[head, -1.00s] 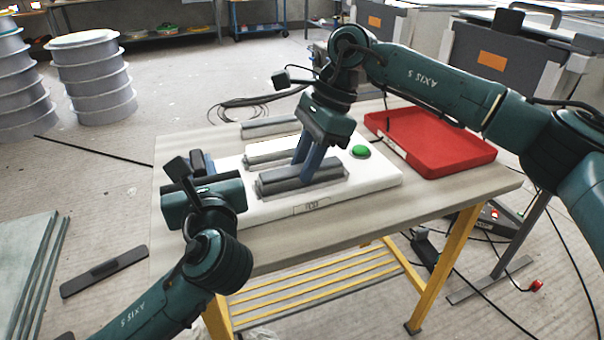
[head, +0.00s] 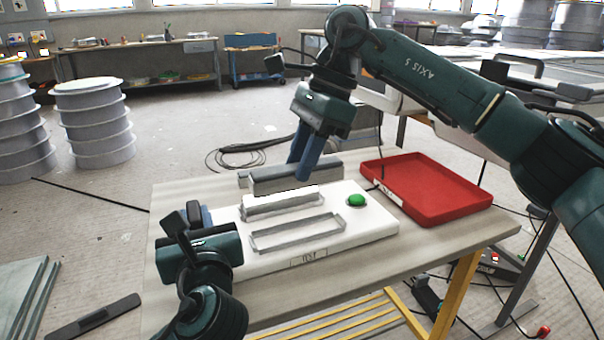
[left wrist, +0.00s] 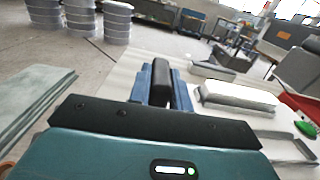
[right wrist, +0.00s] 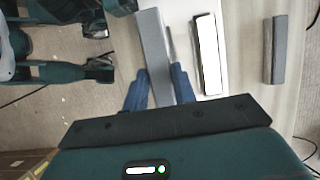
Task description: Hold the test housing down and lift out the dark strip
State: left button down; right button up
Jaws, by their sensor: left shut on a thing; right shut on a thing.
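The white test housing (head: 370,228) lies on the table, with a green button (head: 356,200) at its right. Its front slot (head: 298,232) is an empty rectangular recess; the rear slot holds a bright white strip (head: 280,198), also in the right wrist view (right wrist: 207,55). My right gripper (head: 303,172) is shut on the dark grey strip (head: 280,180) and holds it above the housing. The strip's length shows in the right wrist view (right wrist: 152,42). My left gripper (head: 200,214) is at the housing's left end, its blue fingers shut on a black upright grip (left wrist: 161,82).
A red tray (head: 425,212) stands empty at the table's right. Another grey strip (right wrist: 279,50) lies on the table behind the housing, mostly hidden in the head view. The table's (head: 470,238) front right corner is clear.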

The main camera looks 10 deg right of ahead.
pick_arm(q)
jog(key=c, duration=1.2)
grip_release()
